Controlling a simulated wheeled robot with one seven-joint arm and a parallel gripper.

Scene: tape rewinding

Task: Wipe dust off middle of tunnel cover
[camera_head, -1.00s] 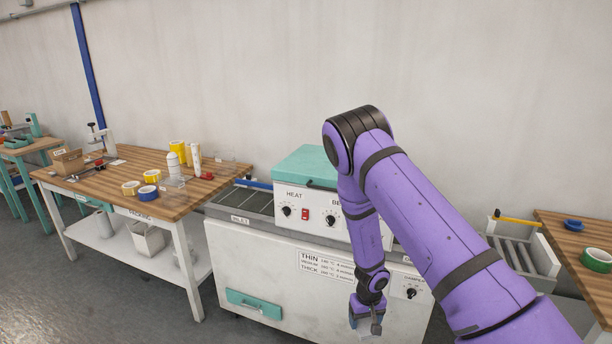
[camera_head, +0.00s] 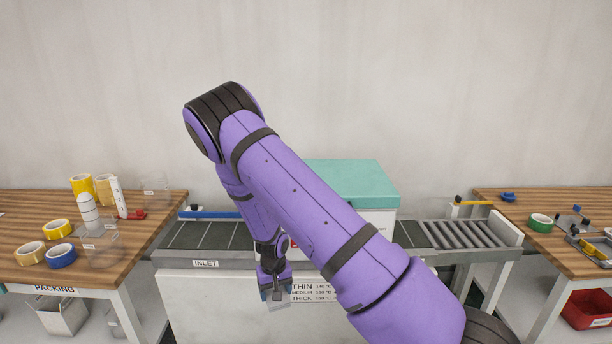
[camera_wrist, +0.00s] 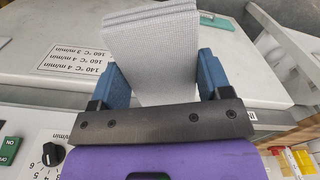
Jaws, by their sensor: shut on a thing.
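The tunnel cover (camera_head: 357,182) is a teal-topped box in the middle of the machine, with a pale lower part. My arm crosses in front of it and hides its left side and much of its front. My gripper (camera_head: 275,287) hangs low in front of the machine, left of and below the cover and apart from it. It is shut on a folded grey-white cloth (camera_head: 279,304). In the wrist view the cloth (camera_wrist: 152,55) is pinched between the two blue fingers and sticks out beyond them. Dust cannot be made out on the cover.
The inlet conveyor (camera_head: 205,235) lies left of the cover and a roller outfeed (camera_head: 465,234) right of it. A left table (camera_head: 30,235) holds tape rolls and bottles. A right table (camera_head: 545,228) holds a green roll and tools. The wall is behind.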

